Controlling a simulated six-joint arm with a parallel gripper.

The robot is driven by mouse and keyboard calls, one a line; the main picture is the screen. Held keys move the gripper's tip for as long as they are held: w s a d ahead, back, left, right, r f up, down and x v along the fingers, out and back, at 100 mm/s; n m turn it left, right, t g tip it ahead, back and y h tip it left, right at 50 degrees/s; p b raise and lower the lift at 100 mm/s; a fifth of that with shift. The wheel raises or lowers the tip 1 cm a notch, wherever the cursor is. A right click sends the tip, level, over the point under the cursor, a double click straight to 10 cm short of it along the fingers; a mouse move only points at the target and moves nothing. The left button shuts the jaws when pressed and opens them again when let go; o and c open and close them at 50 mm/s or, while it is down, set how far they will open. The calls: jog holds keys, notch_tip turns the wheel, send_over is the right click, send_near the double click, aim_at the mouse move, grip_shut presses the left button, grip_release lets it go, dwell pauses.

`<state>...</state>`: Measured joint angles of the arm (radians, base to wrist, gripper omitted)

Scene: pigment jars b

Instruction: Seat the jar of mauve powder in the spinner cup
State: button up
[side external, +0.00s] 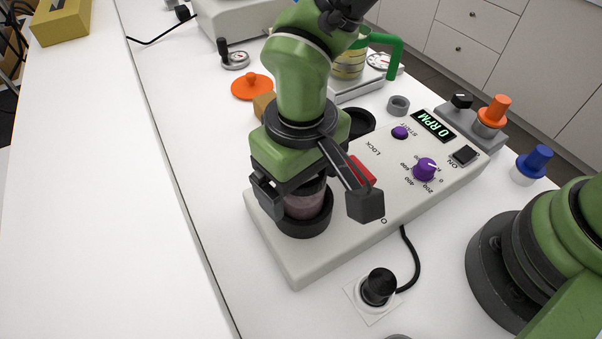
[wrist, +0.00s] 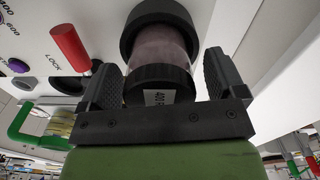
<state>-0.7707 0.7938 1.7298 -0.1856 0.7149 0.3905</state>
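The jar of mauve powder (side external: 305,204) stands upright with its lower end inside the black spinner cup (side external: 303,228), at the near left end of the white spinner. In the wrist view the clear jar (wrist: 162,47) has a black lid with a white label, and the cup (wrist: 152,14) rings its far end. How deep the jar sits is hard to tell. My gripper (side external: 317,203) is open around the jar's upper part. In the wrist view its fingers (wrist: 162,75) stand either side of the lid with gaps. My gripper hides the lid in the side view.
A red lever (side external: 362,170) marked LOCK is beside my gripper. The spinner's display (side external: 433,124) reads 0 RPM, near a purple knob (side external: 424,168). A black plug (side external: 379,286) is in front. An orange lid (side external: 252,86) lies behind.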

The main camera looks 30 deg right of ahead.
notch_tip(320, 180, up, 10)
jog(key=shift+f, duration=0.2)
jog(key=shift+r, duration=0.2)
dwell(0.4)
jog(key=shift+d+r, duration=0.2)
jog(key=shift+d, duration=0.05)
jog(key=s+d+r+m+t+y, duration=0.2)
jog(key=d+r+m+t, duration=0.1)
jog(key=d+r, duration=0.85)
jog(key=s+d+m+t, duration=0.3)
jog(key=s+d+t, duration=0.1)
jog(key=s+d, duration=0.4)
jog(key=shift+d+f, duration=0.2)
jog(key=shift+d, duration=0.25)
